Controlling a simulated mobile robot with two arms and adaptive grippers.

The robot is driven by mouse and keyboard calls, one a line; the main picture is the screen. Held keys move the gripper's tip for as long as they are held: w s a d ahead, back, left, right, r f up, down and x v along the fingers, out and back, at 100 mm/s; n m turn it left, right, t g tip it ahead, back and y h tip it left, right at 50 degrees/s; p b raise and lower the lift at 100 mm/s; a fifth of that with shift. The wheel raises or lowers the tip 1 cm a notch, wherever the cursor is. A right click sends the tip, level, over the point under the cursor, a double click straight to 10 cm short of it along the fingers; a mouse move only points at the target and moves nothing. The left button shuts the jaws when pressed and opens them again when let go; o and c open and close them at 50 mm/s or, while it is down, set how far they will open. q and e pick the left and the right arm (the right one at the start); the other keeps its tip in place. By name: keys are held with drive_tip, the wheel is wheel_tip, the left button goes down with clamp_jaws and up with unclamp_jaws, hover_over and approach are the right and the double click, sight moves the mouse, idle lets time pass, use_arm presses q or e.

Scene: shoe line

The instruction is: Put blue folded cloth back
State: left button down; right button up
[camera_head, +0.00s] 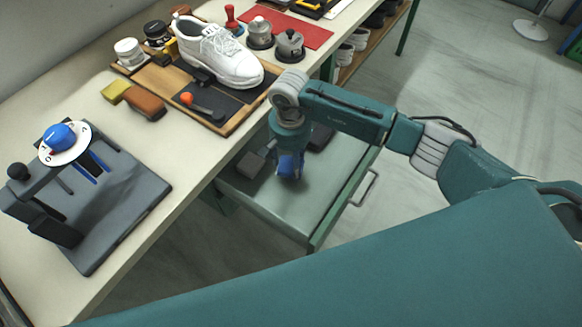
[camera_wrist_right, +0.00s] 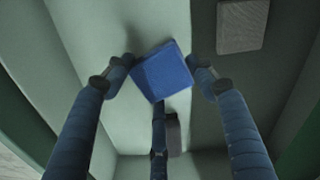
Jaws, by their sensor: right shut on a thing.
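The blue folded cloth (camera_wrist_right: 163,72) is between the fingers of my right gripper (camera_wrist_right: 160,76) in the right wrist view, tilted a little. In the head view the blue cloth (camera_head: 290,166) shows below my right gripper (camera_head: 288,150), inside the open drawer (camera_head: 298,212) under the table. My right gripper is shut on the cloth. I cannot tell whether the cloth touches the drawer floor. My left gripper is not in view.
A grey block (camera_head: 251,164) lies in the drawer left of the cloth; a grey pad (camera_wrist_right: 242,26) shows in the wrist view. On the table are a white shoe (camera_head: 222,52), a brown brush (camera_head: 144,102) and a dial stand (camera_head: 100,205). The drawer's front part is clear.

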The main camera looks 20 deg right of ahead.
sight(291, 165)
drive_tip(key=shift+f, duration=2.15)
drive_tip(key=o, duration=1)
drive_tip(key=shift+r, duration=0.1)
wheel_tip(291, 165, up, 12)
drive_tip(key=shift+r+b, duration=0.1)
drive_tip(key=shift+b, duration=0.35)
